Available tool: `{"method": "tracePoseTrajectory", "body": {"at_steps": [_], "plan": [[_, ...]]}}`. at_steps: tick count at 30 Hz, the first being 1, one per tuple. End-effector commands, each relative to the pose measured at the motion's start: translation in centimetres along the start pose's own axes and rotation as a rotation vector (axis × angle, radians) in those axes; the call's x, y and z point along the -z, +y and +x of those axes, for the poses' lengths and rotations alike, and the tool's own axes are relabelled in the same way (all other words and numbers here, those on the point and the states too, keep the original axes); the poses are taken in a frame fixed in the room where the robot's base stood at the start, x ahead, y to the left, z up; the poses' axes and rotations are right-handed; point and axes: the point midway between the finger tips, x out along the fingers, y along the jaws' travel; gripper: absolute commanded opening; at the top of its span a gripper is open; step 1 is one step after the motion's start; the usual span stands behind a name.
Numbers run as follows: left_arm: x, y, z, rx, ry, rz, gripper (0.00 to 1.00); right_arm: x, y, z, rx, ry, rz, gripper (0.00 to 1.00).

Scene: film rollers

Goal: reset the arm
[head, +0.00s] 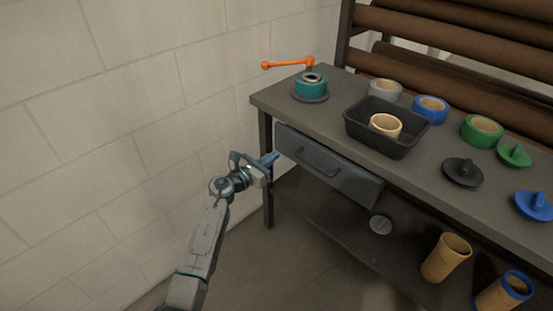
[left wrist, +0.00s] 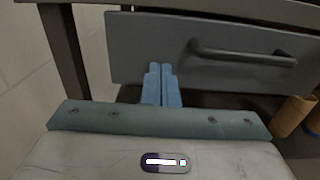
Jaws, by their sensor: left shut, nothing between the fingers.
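My left gripper (head: 270,159) is at the left end of the grey workbench, in front of the drawer's left part. Its blue fingers are shut with nothing between them. In the left wrist view the shut fingers (left wrist: 162,84) point at the dark grey drawer front (left wrist: 215,50), below and left of its handle (left wrist: 255,57). I cannot tell whether the fingertips touch the drawer. In the head view the drawer (head: 325,165) hangs under the bench top. My right gripper is not in view.
The bench top (head: 274,97) bears a teal device with an orange crank (head: 311,86), a black tray (head: 383,149) holding a tan roll, several tape rolls and knobbed discs. A lower shelf (head: 318,215) holds cardboard tubes (head: 446,258). A block wall stands left; floor space lies before the bench.

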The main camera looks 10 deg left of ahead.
Motion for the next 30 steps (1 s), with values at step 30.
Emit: {"method": "tracePoseTrajectory", "body": {"at_steps": [30], "plan": [[8.1, 1.8, -13.6, -0.266, -0.06, -0.775, 0.0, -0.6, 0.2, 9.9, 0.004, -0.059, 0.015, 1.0]]}}
